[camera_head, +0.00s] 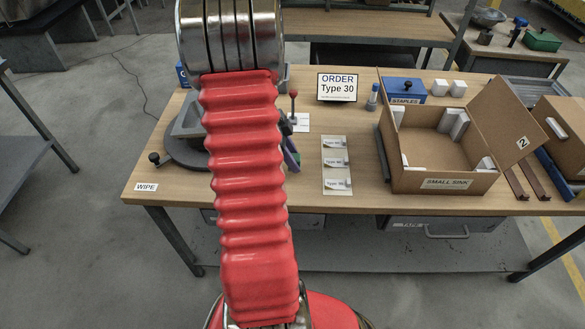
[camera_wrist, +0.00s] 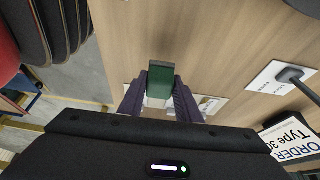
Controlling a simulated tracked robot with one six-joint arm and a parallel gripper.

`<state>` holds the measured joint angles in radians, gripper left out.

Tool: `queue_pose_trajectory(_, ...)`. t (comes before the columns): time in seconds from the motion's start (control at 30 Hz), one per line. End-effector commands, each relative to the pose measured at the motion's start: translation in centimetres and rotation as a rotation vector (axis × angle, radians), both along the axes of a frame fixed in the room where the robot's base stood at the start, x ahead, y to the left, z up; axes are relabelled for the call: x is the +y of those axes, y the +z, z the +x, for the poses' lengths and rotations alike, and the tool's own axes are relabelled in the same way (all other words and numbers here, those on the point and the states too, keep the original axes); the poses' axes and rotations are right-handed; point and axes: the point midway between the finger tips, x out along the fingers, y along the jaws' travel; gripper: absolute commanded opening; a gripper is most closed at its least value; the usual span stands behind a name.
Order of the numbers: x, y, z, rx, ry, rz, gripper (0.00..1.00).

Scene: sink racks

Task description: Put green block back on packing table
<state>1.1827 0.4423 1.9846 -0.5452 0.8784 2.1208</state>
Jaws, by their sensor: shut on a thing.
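In the wrist view a dark green block (camera_wrist: 161,76) sits between the two dark fingers of my gripper (camera_wrist: 158,88), which is shut on it. A pale patch shows just below the block between the fingers; I cannot tell whether it is part of the block. The wooden packing table (camera_wrist: 225,45) lies behind the block. I cannot tell whether the block touches it. In the head view the packing table (camera_head: 305,192) fills the middle, and my red arm hides the block and most of my gripper. A finger (camera_head: 290,152) shows at the arm's right side.
An ORDER sign (camera_head: 337,87) stands at the table's back. A label card (camera_head: 336,163) lies mid-table. An open SMALL SINK box (camera_head: 445,183) with white pieces is on the right. A blue STAPLES box (camera_head: 403,88) is behind it. Bare wood lies around the card.

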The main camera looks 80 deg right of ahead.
Motion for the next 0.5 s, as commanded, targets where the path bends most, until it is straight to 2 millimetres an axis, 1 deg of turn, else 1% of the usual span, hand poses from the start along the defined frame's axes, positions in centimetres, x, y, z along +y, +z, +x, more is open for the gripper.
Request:
queue_pose_trajectory(0.2, 0.1, -2.6, -0.1, 0.002, 0.001, 0.003, 0.1)
queue_pose_trajectory(0.3, 0.1, -3.4, -0.1, 0.001, 0.0, 0.003, 0.1)
queue_pose_trajectory(0.5, 0.0, -3.5, 0.0, 0.0, -0.001, 0.0, 0.1)
